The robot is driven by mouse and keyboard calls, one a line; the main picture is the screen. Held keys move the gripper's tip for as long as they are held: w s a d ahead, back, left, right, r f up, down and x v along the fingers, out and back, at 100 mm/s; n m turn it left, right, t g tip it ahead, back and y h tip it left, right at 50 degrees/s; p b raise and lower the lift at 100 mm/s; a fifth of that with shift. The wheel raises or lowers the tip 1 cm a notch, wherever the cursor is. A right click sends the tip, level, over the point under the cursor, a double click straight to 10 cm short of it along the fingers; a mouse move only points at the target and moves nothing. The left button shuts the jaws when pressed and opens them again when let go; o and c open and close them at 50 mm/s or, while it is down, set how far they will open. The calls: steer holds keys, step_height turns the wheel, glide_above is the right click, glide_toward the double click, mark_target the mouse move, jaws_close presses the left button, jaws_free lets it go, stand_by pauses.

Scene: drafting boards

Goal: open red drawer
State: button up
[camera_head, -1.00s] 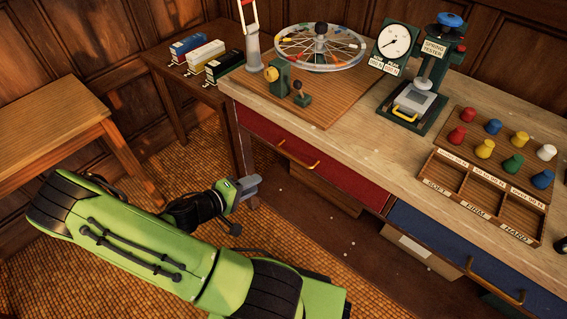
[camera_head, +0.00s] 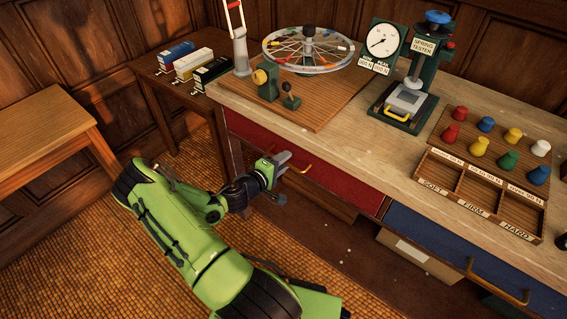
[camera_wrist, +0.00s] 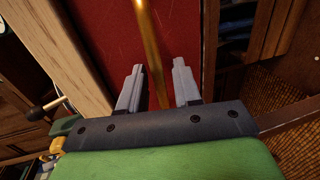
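The red drawer (camera_head: 345,184) is set in the front of the wooden bench and looks shut. Its brass bar handle (camera_wrist: 150,50) runs between the two grey fingers of my gripper (camera_wrist: 158,88) in the wrist view. The fingers are apart, with a gap on each side of the handle, so my gripper is open around or just in front of it. In the head view my gripper (camera_head: 280,163) is at the red drawer front and hides the left part of the handle; the right end (camera_head: 304,169) shows.
A blue drawer (camera_head: 440,240) with its own brass handle is to the right. The benchtop (camera_head: 350,140) holds a wheel stand (camera_head: 310,50), a spring tester (camera_head: 410,95) and a sorting tray (camera_head: 470,200) with several coloured knobs. A side table (camera_head: 150,68) and a stool (camera_head: 40,125) stand left.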

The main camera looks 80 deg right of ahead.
steer(key=shift+s+d, duration=0.1)
steer(key=shift+d, duration=0.1)
jaws_close()
steer(key=shift+a, duration=0.1)
